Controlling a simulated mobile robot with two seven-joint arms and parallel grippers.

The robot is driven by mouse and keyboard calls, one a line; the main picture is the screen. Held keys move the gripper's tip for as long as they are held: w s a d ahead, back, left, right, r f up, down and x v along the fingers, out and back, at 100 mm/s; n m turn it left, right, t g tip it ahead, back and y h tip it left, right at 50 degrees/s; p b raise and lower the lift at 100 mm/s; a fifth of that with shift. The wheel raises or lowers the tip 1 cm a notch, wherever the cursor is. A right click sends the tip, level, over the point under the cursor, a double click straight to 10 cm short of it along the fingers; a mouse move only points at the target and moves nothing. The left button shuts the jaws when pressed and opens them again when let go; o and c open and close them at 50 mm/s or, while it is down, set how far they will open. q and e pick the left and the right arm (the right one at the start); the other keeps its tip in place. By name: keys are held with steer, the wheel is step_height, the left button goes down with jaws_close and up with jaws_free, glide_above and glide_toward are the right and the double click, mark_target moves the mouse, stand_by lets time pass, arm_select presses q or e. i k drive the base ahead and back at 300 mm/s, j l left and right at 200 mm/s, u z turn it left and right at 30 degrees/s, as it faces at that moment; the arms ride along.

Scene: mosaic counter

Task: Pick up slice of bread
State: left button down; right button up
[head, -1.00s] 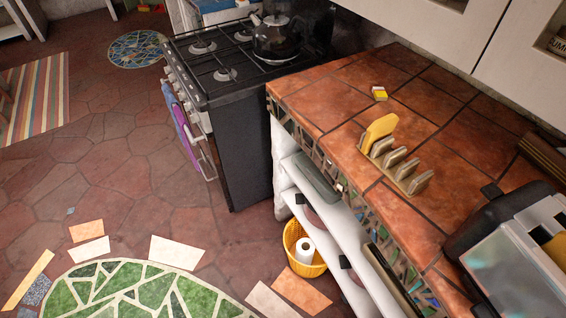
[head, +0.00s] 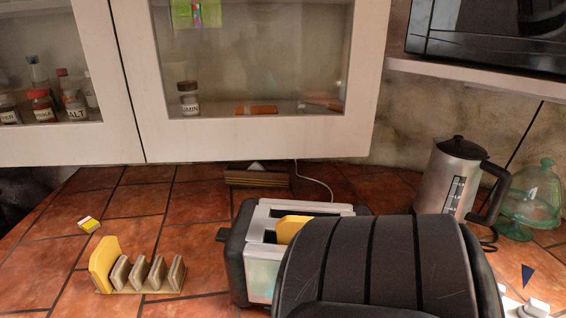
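A yellow slice of bread (head: 103,262) stands upright at the left end of a small toast rack (head: 140,290) on the tiled counter. Another yellow slice (head: 290,228) sticks up from a slot of the silver and black toaster (head: 262,280). A large dark ribbed shape, apparently part of my own arm, covers the toaster's right side and front. No gripper fingers show, so neither gripper can be placed relative to the bread.
A small yellow-and-white item (head: 89,224) lies behind the rack. A metal kettle (head: 447,182) and a green glass jar (head: 533,200) stand at right. Wall cabinets (head: 250,145) and a microwave (head: 490,45) hang above. Counter left of the toaster is mostly clear.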

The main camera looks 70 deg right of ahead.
mark_target(285, 228)
steer(key=z, duration=0.45)
steer(key=l+z, duration=0.1)
steer(key=z, duration=0.35)
steer(key=l+z, duration=0.1)
steer(key=z, duration=0.75)
steer(key=l+z, duration=0.1)
steer(key=z, duration=0.35)
steer(key=u, duration=1.25)
steer(key=z, duration=1.25)
